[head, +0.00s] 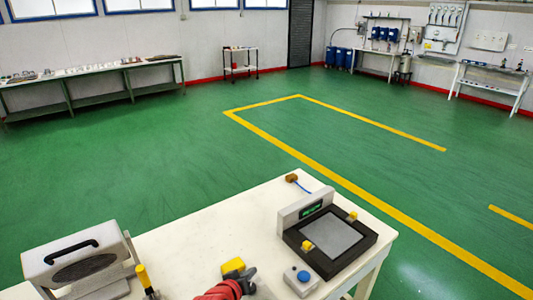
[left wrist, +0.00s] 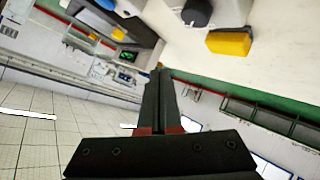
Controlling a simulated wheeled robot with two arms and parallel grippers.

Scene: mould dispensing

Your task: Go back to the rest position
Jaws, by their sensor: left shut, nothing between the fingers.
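My left gripper (head: 247,275), red and dark grey, shows at the bottom of the head view, low over the white table (head: 200,232). It is shut and empty. A yellow block (head: 233,266) is just left of and behind its fingertips. In the left wrist view the closed black fingers (left wrist: 159,78) point up the picture, and the yellow block (left wrist: 229,43) shows apart from them at the upper right. My right gripper is not in view.
A black-framed mould station (head: 335,237) with yellow clamps stands on the table's right part. A grey box with a blue button (head: 303,277) is in front of it. A light grey machine (head: 75,258) with a black handle stands at the left. The table's middle is clear.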

